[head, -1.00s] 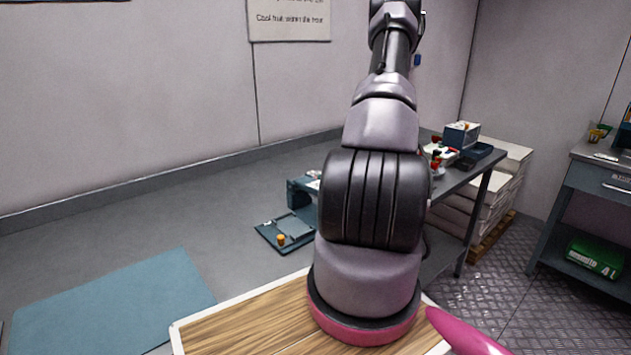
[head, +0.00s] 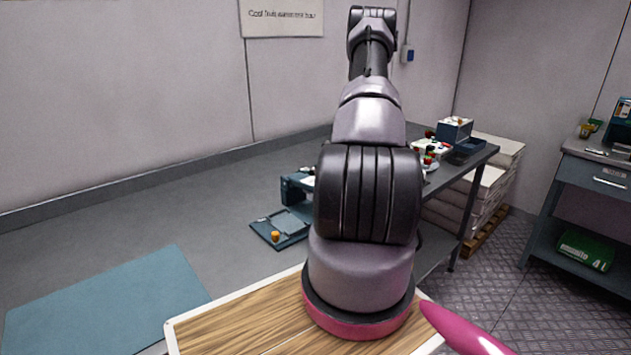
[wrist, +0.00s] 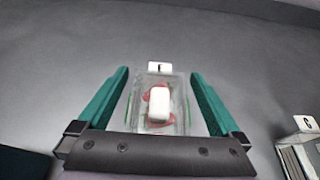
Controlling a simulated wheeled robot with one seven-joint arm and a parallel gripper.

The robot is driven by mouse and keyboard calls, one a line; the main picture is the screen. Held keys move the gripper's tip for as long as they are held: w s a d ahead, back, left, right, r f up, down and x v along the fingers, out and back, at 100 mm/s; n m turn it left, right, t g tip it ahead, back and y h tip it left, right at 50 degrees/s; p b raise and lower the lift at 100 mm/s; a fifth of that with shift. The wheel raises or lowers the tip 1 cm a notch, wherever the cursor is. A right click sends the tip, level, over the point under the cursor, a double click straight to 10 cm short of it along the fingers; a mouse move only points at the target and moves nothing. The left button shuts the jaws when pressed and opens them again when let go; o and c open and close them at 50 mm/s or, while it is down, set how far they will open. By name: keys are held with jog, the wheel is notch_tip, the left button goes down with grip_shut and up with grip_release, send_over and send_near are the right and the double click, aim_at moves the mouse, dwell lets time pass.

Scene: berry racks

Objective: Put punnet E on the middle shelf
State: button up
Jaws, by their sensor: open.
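In the wrist view a clear punnet (wrist: 160,120) with red fruit and a white block or pad inside sits on the grey bench. A small white label (wrist: 160,68) stands at its far end; its letter is blurred, perhaps E. My gripper (wrist: 160,75) is open, with one green finger on either side of the punnet in the picture. I see gaps on both sides, and cannot tell how far the fingers are above it. In the head view my arm hides the gripper and the punnet. I cannot make out a middle shelf.
Another container (wrist: 300,156) labelled G is at the right in the wrist view. In the head view a scale-like device (head: 280,230) with a small orange item stands on the bench. Fruit and boxes (head: 455,130) crowd its far right end. A blue mat (head: 110,300) lies front left.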

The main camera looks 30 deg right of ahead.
jog(key=shift+r, duration=0.1)
jog(key=c, duration=1.6)
